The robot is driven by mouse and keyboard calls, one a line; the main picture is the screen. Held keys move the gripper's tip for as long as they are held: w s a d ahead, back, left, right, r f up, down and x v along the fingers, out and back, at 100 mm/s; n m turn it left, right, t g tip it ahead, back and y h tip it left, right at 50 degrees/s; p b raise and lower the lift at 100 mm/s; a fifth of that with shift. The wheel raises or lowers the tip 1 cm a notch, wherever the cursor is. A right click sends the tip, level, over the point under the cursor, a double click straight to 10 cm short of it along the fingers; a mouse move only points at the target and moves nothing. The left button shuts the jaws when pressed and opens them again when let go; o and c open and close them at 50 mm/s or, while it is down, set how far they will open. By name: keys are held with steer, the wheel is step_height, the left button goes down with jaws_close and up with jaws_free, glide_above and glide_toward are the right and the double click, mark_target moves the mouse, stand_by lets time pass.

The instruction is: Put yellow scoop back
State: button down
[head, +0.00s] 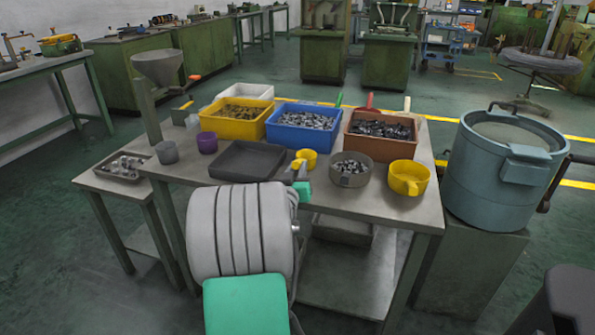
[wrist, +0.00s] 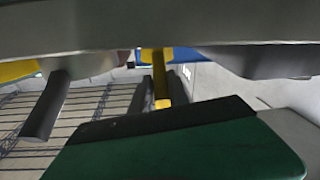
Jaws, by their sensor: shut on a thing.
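My gripper (head: 297,170) is over the front middle of the workbench, partly hidden by my own arm. It is shut on the yellow scoop (head: 306,158), whose yellow bowl shows just beyond the jaws. In the wrist view a yellow strip (wrist: 160,80), likely part of the scoop, shows near the middle; the fingertips are hard to make out there. A yellow bin (head: 238,118) with small metal parts stands at the back left of the bench. A blue bin (head: 302,125) and a brown bin (head: 380,135) stand to its right, also filled with parts.
A dark empty tray (head: 247,161) lies left of my gripper. A grey bowl of parts (head: 350,170) and a yellow cup (head: 408,178) stand to the right. Purple (head: 207,142) and grey (head: 166,152) cups stand left. A large blue-grey drum (head: 507,165) is beside the bench.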

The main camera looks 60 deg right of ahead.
steer(key=shift+f, duration=0.2)
steer(key=c, duration=1.3)
jaws_free()
steer(key=shift+r, duration=0.1)
steer(key=shift+o, duration=0.2)
